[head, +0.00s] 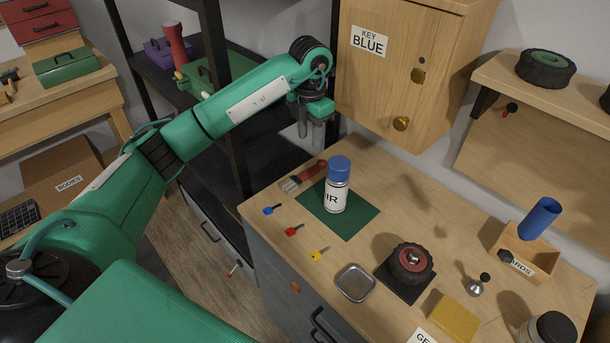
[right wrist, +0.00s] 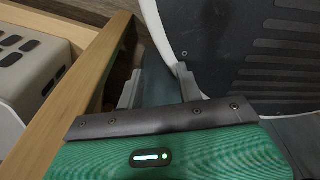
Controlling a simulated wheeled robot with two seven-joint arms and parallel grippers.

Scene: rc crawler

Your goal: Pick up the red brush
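The red brush (head: 310,172) lies on the wooden workbench near its back left edge, beside the dark green mat (head: 352,222). Its red handle points to the upper right and its pale bristle end to the lower left. My left gripper (head: 311,128) hangs fingers down above the brush, apart from it, with nothing visible in it. Its finger gap is too small to judge. In the right wrist view my right gripper (right wrist: 158,88) has its two fingers apart and nothing between them. It is not in the head view.
A white spray can (head: 337,190) with a blue cap stands on the mat, close to the brush. Several keys, a metal tray (head: 355,283) and a wheel (head: 411,262) lie nearer the front. A dark shelf post (head: 232,120) stands left.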

